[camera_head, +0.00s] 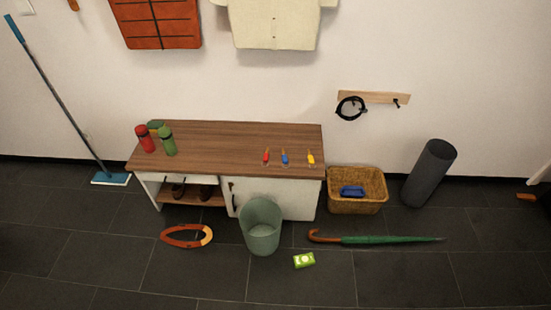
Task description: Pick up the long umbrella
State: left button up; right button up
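A long green umbrella (385,239) lies on the dark tiled floor, right of the centre of the head view. Its curved brown handle (318,237) points left and its thin tip points right. It lies in front of the wicker basket and nothing covers it. Neither of my grippers shows in this view.
A grey-green bin (260,228) stands just left of the umbrella's handle, before a low wooden-topped cabinet (230,145). A wicker basket (345,205) and dark roll (428,175) stand behind the umbrella.

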aim_at(370, 240)
jog(key=z, duration=1)
